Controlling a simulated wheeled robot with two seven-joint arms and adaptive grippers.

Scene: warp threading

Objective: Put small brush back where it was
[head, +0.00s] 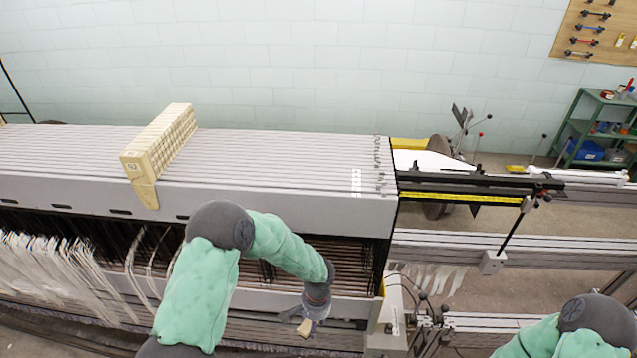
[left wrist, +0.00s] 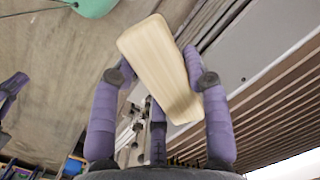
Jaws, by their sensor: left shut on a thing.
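The small brush shows as a pale wooden piece (left wrist: 160,70) in the left wrist view. My left gripper (left wrist: 158,100) is shut on it, with purple fingers on both sides of the wood. In the head view my left gripper (head: 312,308) hangs in front of the long grey machine, near its right end, and a bit of the pale brush (head: 304,328) shows below it. Bristles are not visible. My right arm shows at the lower right of the head view, with its gripper out of that frame. A purple part (left wrist: 10,90) at the left wrist view's edge may be my right gripper.
A pale wooden slotted block (head: 160,150) stands on the grey machine top (head: 280,170). White threads (head: 60,275) hang at the left. A black bar with a yellow strip (head: 460,197) extends right. A green shelf (head: 575,130) and a tool board (head: 600,30) are at the far right.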

